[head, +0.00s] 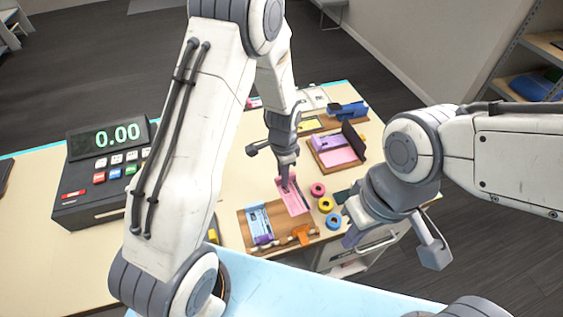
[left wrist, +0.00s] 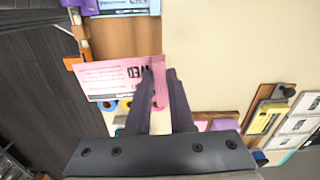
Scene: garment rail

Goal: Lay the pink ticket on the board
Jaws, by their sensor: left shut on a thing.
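The pink ticket (head: 295,198) is held by its edge in my left gripper (head: 287,183), which is shut on it. In the left wrist view the ticket (left wrist: 112,78) sticks out to the left of the fingers (left wrist: 158,80) and covers part of the board's end. The brown board (head: 291,238) lies on the table with a blue ticket (head: 259,219) on it. In the head view the pink ticket overlaps the board's far right part; whether they touch I cannot tell. My right gripper (head: 350,222) is right of the board, its jaw state unclear.
Pink, yellow and blue rings (head: 326,204) stand right of the board. An orange piece (head: 302,235) and a purple piece (head: 262,240) sit at its near edge. A brown tray (head: 325,160) is farther back; a scale (head: 100,170) stands at left.

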